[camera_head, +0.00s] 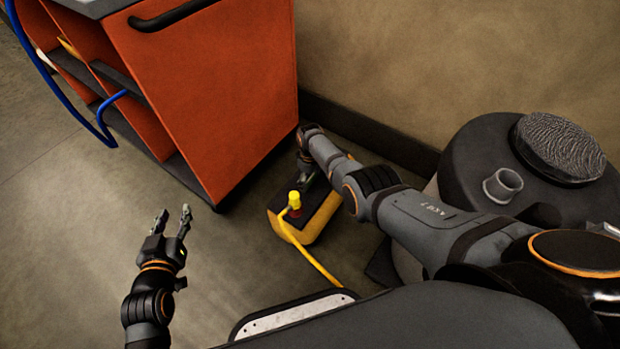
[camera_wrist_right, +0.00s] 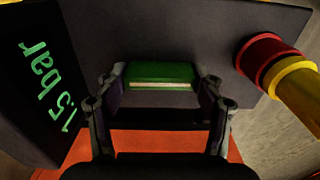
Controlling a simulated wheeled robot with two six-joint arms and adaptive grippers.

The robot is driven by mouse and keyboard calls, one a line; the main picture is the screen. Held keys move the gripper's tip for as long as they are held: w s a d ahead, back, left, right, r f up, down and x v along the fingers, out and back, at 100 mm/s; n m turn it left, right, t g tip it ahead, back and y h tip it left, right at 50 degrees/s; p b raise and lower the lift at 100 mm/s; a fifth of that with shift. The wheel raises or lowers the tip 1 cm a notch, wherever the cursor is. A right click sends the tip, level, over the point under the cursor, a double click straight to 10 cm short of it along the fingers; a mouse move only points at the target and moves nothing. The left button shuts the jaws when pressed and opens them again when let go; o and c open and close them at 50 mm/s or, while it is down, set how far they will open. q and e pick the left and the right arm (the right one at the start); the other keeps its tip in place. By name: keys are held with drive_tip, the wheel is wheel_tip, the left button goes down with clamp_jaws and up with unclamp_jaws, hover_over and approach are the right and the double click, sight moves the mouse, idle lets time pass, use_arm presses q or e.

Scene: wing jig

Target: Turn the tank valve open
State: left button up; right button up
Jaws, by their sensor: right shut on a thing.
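The tank (camera_head: 312,226) is a yellow box with a dark top, standing on the floor beside the orange cabinet. In the right wrist view a green bar-shaped piece, which looks like the valve handle (camera_wrist_right: 160,72), lies across between the fingertips. My right gripper (camera_wrist_right: 158,82) is shut on it; in the head view its fingers are mostly hidden at the tank's top. A dark panel (camera_wrist_right: 45,85) beside it shows green "1.5 bar" text, turned in the view. My left gripper (camera_head: 173,213) is open and empty over the floor, left of the tank.
A red and yellow coupling (camera_head: 294,203) stands on the tank, with a yellow hose (camera_head: 318,262) running to the lower right. The orange cabinet (camera_head: 215,85) stands behind, with a blue hose (camera_head: 103,130) at left. Floor (camera_head: 70,240) at the left is clear.

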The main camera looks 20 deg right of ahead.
sight(310, 178)
idle(0.3)
drive_tip(key=o, duration=1.2)
drive_tip(key=shift+c, duration=0.2)
drive_tip(key=shift+r, duration=0.1)
wheel_tip(310, 178, up, 12)
